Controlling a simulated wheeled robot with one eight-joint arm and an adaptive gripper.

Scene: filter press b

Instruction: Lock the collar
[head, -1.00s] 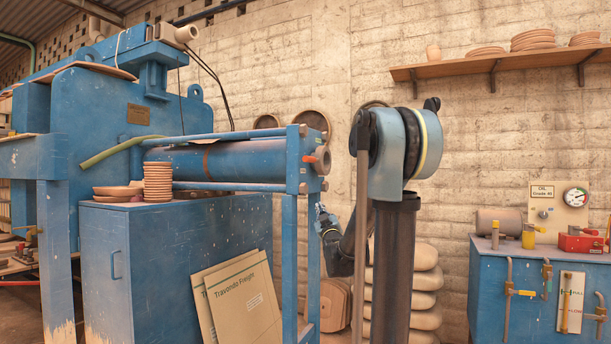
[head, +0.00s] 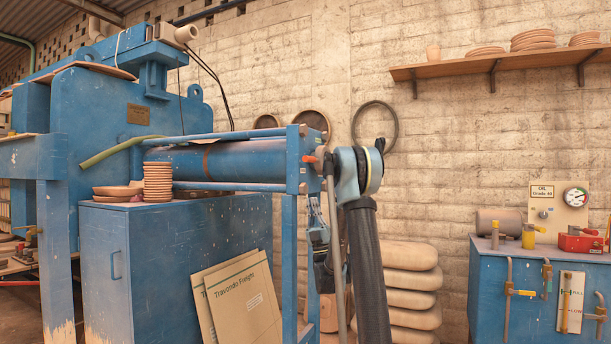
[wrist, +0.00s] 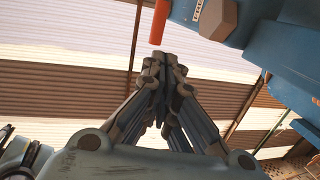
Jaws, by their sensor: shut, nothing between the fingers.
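The blue press cylinder (head: 230,162) ends in a blue end plate (head: 293,160). A short red-orange handle (head: 309,159) sticks out there; I cannot tell which part is the collar. In the wrist view the red-orange handle (wrist: 159,22) hangs just beyond my fingertips, slightly left of them, beside a brown hexagonal end (wrist: 217,18) on blue metal. My gripper (wrist: 165,58) is shut and empty, with a small apparent gap to the handle. In the head view my gripper (head: 313,203) points up below the end plate. My arm hides part of the cylinder's end.
A blue cabinet (head: 160,265) with stacked clay discs (head: 158,182) stands under the cylinder. Cardboard sheets (head: 240,300) lean on it. Stacked sacks (head: 410,285) lie behind my arm. A blue bench (head: 500,290) stands at right, with open space before it.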

